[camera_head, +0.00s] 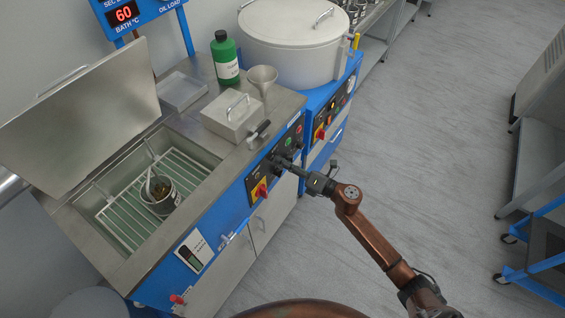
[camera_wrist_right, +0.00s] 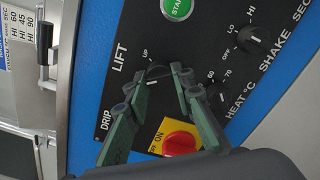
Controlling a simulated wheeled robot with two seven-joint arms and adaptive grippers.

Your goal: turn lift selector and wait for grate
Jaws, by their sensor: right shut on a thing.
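The lift selector is a black knob (camera_wrist_right: 157,72) under the LIFT label on the black control panel. My right gripper (camera_wrist_right: 157,82) is shut on it, with one finger on each side; the fingers partly hide the knob and its pointer, so I cannot tell its setting. In the head view my right gripper (camera_head: 284,164) reaches the blue cabinet's front panel from the right. The grate (camera_head: 117,219) is a pale green slatted rack inside the open steel tank, below the rim. A metal pot (camera_head: 160,203) with a handled tool in it stands on the grate. My left gripper is out of view.
A red-yellow switch (camera_wrist_right: 180,139), a green START button (camera_wrist_right: 177,8), and the heat and shake knobs surround the selector. The tank lid (camera_head: 80,120) stands open. A green bottle (camera_head: 225,60), a funnel (camera_head: 262,80) and a steel box (camera_head: 232,115) crowd the worktop.

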